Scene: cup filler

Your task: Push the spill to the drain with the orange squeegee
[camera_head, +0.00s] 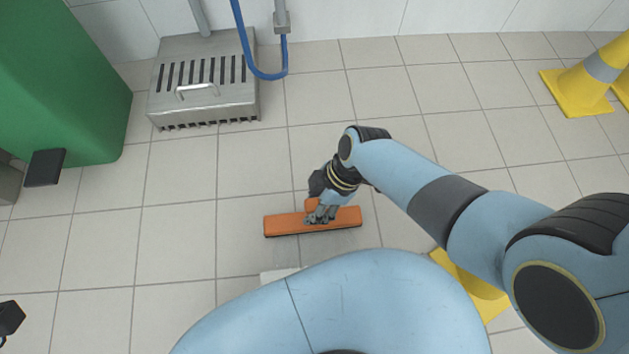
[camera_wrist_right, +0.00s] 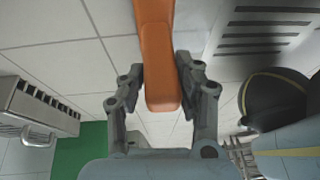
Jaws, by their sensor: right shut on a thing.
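The orange squeegee (camera_head: 285,224) lies with its wide head across the floor tiles in the middle of the head view. My right gripper (camera_head: 322,213) is over the head's middle and shut on the squeegee. In the right wrist view, an orange bar of the squeegee (camera_wrist_right: 158,60) runs between the two fingers of the right gripper (camera_wrist_right: 163,85). A slotted steel box with a handle (camera_head: 205,92) stands by the wall at upper left; I cannot tell whether it covers the drain. The floor looks faintly darker below the squeegee; I cannot make out the spill's edges.
A green bin (camera_head: 60,80) with a black pedal (camera_head: 44,168) stands at left. A blue hose (camera_head: 262,72) hangs by the box. Yellow cones (camera_head: 580,88) stand at upper right, and a yellow thing (camera_head: 490,304) is partly hidden under my arm. Tiles between squeegee and box look clear.

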